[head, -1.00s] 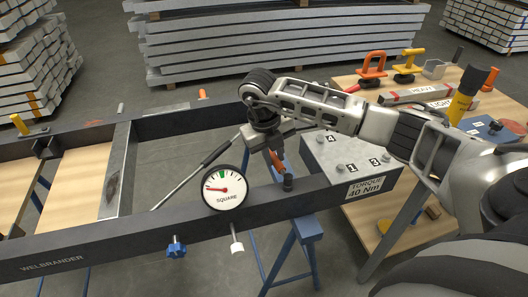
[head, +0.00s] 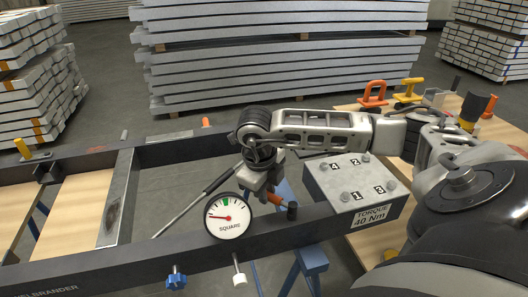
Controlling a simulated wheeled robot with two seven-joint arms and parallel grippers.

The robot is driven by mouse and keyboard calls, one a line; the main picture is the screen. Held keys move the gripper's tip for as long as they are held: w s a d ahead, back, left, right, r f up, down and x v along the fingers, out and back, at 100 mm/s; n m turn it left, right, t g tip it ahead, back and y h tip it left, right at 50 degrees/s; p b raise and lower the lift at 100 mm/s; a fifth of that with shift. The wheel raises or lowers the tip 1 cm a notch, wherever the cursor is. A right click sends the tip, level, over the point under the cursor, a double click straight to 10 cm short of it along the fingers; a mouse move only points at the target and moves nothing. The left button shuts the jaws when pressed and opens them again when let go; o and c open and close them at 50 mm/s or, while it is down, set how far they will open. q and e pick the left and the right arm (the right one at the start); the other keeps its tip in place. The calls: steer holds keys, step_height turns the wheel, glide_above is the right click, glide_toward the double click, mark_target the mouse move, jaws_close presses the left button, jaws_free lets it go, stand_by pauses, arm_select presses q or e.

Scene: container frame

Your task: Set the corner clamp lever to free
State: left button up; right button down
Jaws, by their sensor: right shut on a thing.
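The corner clamp lever (head: 275,198) is orange and sits by a dark round post (head: 292,211) at the near right corner of the dark frame (head: 130,275). It leans left from the post, lying fairly low. My right gripper (head: 266,186) reaches down over the corner and is shut on the lever's outer end. The fingers hide that end. Any free or lock marking is too small or hidden to see. My left gripper is out of view.
A round SQUARE gauge (head: 229,215) stands on the near rail, its needle left of the green band. A diagonal rod (head: 195,200) runs beside the gripper. A grey torque block (head: 352,185) and a wooden bench with tools stand right. Blue (head: 176,280) and white (head: 239,277) knobs hang below the rail.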

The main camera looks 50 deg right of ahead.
stand_by(0.3)
steer(key=c, duration=1.3)
jaws_free()
